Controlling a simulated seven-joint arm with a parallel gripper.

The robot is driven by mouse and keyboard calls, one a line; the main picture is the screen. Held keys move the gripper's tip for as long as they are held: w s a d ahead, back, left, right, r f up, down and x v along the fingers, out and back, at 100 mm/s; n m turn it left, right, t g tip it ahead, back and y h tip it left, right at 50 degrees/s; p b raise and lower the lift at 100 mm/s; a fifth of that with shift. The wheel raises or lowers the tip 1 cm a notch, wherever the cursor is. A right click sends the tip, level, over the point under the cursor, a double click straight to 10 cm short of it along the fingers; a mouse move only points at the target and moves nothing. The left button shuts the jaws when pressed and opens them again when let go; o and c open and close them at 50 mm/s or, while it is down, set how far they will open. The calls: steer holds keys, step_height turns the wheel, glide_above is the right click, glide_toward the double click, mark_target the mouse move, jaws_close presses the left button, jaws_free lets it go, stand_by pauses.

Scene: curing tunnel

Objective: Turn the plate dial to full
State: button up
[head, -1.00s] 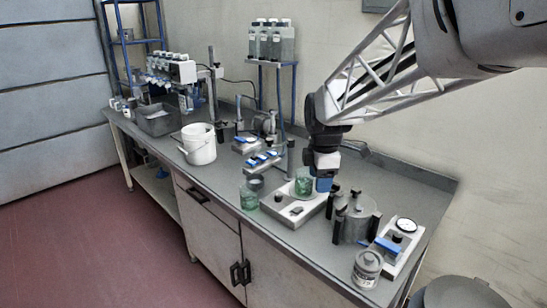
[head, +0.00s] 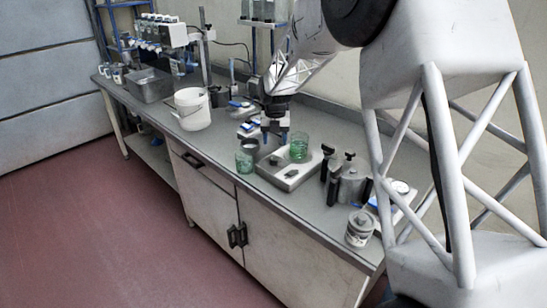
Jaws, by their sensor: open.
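The plate (head: 283,183) is a pale, flat unit on the bench, with a green glass beaker (head: 299,147) on its back right part. Two small dark parts are on its top, one at the front (head: 291,173) and one further left (head: 273,160). I cannot tell which is the dial or how it is set. My gripper (head: 274,138) points down with its fingers apart and empty. It appears just behind and left of the plate, left of the beaker. Its height above the bench is unclear.
A second green beaker (head: 244,162) and a grey cup (head: 250,147) stand left of the plate. A dark-handled grey vessel (head: 352,187) and a lidded jar (head: 359,229) stand to the right. A white bucket (head: 192,110) is further left. My arm hides the bench's right end.

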mark_target(273, 158)
steer(key=shift+w+a+f+n, duration=0.25)
steer(key=shift+w+f+n, duration=0.1)
steer(key=shift+w+n, duration=0.05)
steer(key=shift+f, duration=0.1)
steer(key=shift+f, duration=3.85)
steer(key=c, duration=0.9)
